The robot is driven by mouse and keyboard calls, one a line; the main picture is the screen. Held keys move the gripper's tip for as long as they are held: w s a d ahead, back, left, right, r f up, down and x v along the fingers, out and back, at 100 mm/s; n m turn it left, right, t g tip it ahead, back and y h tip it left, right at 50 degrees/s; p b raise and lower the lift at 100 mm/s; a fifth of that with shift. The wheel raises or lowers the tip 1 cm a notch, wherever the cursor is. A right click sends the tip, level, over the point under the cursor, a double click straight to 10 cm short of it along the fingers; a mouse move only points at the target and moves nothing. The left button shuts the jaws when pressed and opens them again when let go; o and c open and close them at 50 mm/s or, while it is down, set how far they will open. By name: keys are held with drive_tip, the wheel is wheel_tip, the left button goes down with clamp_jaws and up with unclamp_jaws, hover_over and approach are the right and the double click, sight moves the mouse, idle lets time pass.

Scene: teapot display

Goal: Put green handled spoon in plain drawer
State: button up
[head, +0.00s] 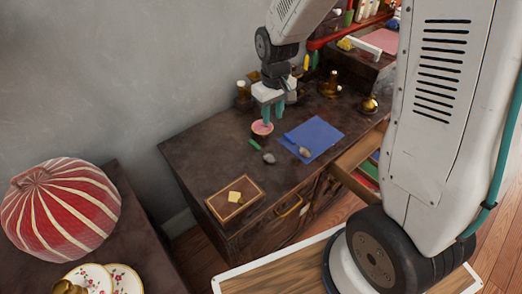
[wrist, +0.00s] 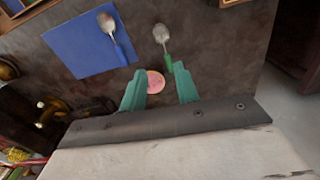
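The green-handled spoon lies on the dark cabinet top, its metal bowl (head: 269,158) pointing away from its green handle (head: 254,145). In the wrist view the spoon's bowl (wrist: 162,36) is ahead of my gripper (wrist: 160,71), and its handle end is close to the right fingertip. I cannot tell whether they touch. My gripper's teal fingers are apart and nothing is held; in the head view the gripper (head: 273,110) is above the cabinet top, behind the spoon. An open drawer (head: 346,162) with colourful contents sticks out at right. A closed drawer front with a brass handle (head: 290,206) is nearer; which is plain is unclear.
A pink round dish (head: 262,128) sits under my gripper. A blue mat (head: 313,134) holds a blue-handled spoon (wrist: 113,35). A shallow wooden tray (head: 217,203) with a yellow piece is at the near edge. Brass pots (head: 330,86) stand behind. A striped red vase (head: 60,203) is left.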

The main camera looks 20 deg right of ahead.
approach(263, 151)
drive_tip(key=shift+n, duration=0.4)
wheel_tip(263, 151, down, 8)
drive_tip(key=shift+w+f, duration=0.15)
drive_tip(key=shift+w, duration=0.05)
clamp_jaws()
